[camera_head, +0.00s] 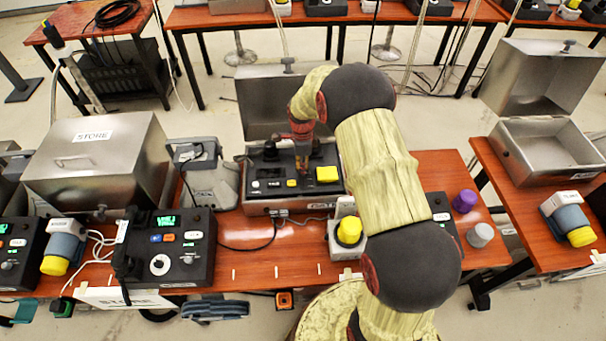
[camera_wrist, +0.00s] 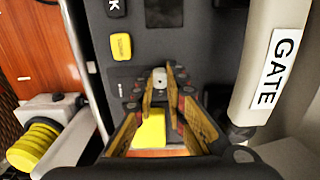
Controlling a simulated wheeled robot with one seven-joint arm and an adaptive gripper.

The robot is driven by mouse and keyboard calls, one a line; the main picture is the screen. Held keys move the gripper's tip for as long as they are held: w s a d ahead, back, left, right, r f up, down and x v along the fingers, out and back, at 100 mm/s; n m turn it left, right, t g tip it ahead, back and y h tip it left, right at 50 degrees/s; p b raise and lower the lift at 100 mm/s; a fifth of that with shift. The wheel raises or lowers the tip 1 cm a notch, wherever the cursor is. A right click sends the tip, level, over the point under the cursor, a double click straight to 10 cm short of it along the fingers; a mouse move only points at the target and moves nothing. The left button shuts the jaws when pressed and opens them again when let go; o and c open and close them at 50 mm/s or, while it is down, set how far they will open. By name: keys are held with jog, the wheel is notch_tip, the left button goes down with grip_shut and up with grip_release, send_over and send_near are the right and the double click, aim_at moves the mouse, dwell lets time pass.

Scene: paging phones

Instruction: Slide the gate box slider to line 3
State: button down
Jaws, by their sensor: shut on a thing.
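The gate box (camera_head: 290,208) stands open on the red-brown table, with its dark control panel (camera_head: 262,186) facing up. My gripper (camera_head: 302,166) reaches down onto this panel, and the arm hides part of the box. In the wrist view my gripper (camera_wrist: 160,84) has its fingertips close together around a small grey slider knob (camera_wrist: 158,74). The line marks beside the slider are too small and too covered to read. A small yellow button (camera_wrist: 121,46) is left of the fingertips. A large yellow pad (camera_wrist: 150,132) shows between the fingers, also in the head view (camera_head: 327,173).
A pale bar with a GATE label (camera_wrist: 278,68) runs along the right in the wrist view. A yellow-tipped device (camera_head: 348,231) stands at the box's front right. A steel STORE box (camera_head: 95,165) and a phone panel (camera_head: 168,246) are left. A purple cylinder (camera_head: 465,200) is right.

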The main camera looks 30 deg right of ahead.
jog(key=shift+w+r, duration=0.1)
jog(key=shift+w, duration=0.15)
jog(key=c, duration=1.9)
grip_release()
jog(key=shift+d, duration=0.1)
jog(key=shift+o, duration=0.5)
notch_tip(320, 180, up, 12)
